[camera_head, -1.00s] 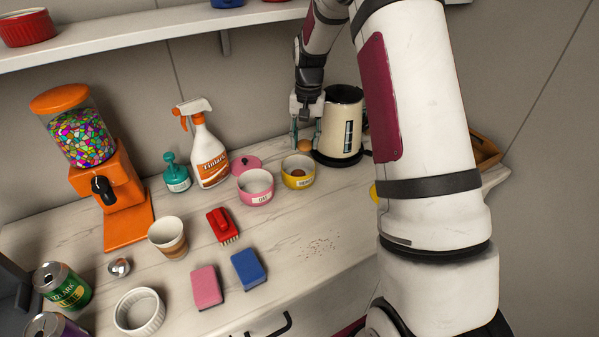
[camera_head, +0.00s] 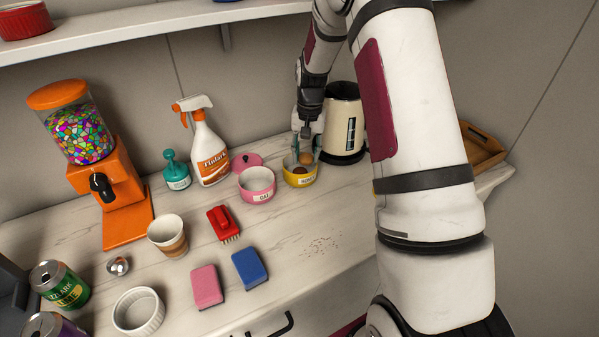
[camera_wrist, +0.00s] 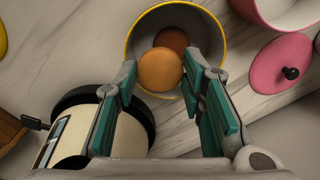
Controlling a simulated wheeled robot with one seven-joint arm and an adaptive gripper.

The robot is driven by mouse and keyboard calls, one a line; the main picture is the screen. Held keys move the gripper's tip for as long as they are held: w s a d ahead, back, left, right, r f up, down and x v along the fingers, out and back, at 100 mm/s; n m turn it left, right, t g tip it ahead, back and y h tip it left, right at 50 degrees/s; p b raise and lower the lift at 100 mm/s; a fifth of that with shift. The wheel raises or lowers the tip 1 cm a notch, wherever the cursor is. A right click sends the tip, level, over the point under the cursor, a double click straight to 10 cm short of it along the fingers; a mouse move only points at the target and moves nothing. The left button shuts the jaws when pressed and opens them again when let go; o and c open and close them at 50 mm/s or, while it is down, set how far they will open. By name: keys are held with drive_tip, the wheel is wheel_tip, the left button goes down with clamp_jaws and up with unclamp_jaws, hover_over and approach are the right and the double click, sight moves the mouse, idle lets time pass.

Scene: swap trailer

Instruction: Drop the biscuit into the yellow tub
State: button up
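The yellow tub (camera_head: 299,181) stands on the counter, right of the pink tub. Its yellow rim shows in the wrist view (camera_wrist: 131,40). A dark brown round biscuit (camera_wrist: 171,39) lies inside it. A lighter, golden biscuit (camera_wrist: 160,70) is between my fingertips, above the tub's opening and partly covering the dark one in the wrist view. My gripper (camera_head: 305,154) points down over the tub, its teal finger pads against the golden biscuit's two sides. The gap between this biscuit and the tub floor is hard to judge.
A cream kettle (camera_head: 343,125) stands close behind and right of the tub. The pink tub (camera_head: 257,186) and its pink lid (camera_head: 245,162) are close on the left. A spray bottle (camera_head: 209,150), red brush (camera_head: 222,224) and sponges (camera_head: 249,268) are farther left.

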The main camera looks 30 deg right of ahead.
drive_tip(key=o, duration=0.4)
drive_tip(key=r, duration=1.2)
drive_tip(key=shift+s+d, duration=0.15)
drive_tip(key=shift+d, duration=0.05)
drive_tip(key=shift+r, duration=0.1)
drive_tip(key=s+a+r+n+t, duration=0.2)
drive_tip(key=s+a+r+n, duration=0.1)
drive_tip(key=s+a+r, duration=0.9)
drive_tip(key=s+a+n+t, duration=0.1)
drive_tip(key=s, duration=0.5)
drive_tip(key=s+a+r+n+t, duration=0.1)
drive_tip(key=s, duration=0.5)
drive_tip(key=s+a+r+n+t, duration=0.1)
drive_tip(key=s+n, duration=0.1)
drive_tip(key=s, duration=0.5)
drive_tip(key=shift+a, duration=0.4)
